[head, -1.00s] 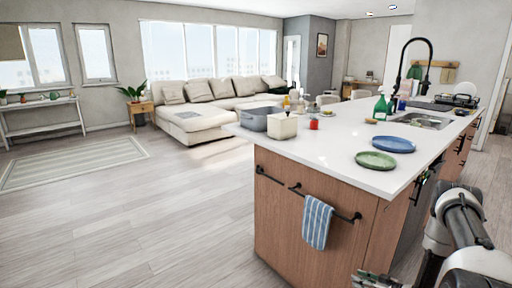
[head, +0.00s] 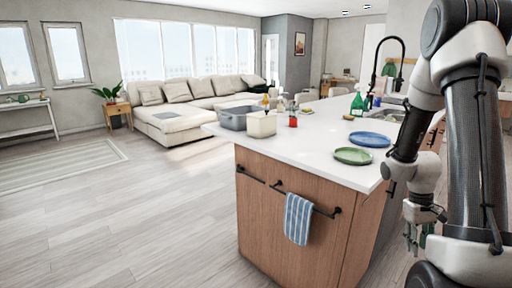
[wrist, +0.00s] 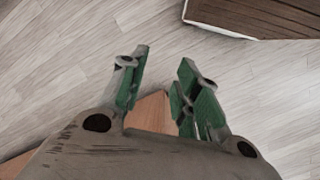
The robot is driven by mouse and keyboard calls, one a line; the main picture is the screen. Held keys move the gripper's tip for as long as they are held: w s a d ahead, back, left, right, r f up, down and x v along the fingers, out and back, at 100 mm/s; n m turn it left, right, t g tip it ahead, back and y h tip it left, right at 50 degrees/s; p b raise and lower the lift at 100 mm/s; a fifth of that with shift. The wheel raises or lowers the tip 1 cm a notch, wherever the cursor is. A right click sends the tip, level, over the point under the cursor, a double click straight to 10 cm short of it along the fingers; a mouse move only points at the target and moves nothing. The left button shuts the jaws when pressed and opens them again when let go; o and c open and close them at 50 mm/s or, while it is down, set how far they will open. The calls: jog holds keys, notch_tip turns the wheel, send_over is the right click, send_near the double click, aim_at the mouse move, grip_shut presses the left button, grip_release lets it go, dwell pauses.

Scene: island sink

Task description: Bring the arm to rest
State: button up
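My arm (head: 470,130) stands raised and folded at the right of the head view, in front of the island's right side. My gripper (head: 418,238) hangs low beside the island, its fingers pointing down. In the wrist view, the two green-padded fingers of my gripper (wrist: 160,85) are spread apart with nothing between them. Floor planks and a strip of brown wood show beyond and between them.
The island's white counter (head: 310,152) carries a green plate (head: 353,156), a blue plate (head: 369,139), a grey basin (head: 235,118) and a cream box (head: 262,125). A striped towel (head: 298,218) hangs on its end rail. The floor (head: 130,220) at left is clear.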

jog(key=s+a+r+t, duration=0.2)
jog(key=a+r, duration=0.3)
jog(key=r, duration=0.4)
jog(key=s+a+r+t, duration=0.2)
jog(key=s+a+r, duration=0.3)
jog(key=r, duration=0.4)
jog(key=s+a+r+n+t+y, duration=0.1)
jog(key=s+a+r+t, duration=0.2)
jog(key=a+r, duration=0.4)
jog(key=v, duration=0.2)
jog(key=shift+s+r, duration=0.15)
jog(key=shift+s, duration=0.25)
jog(key=shift+d, duration=0.1)
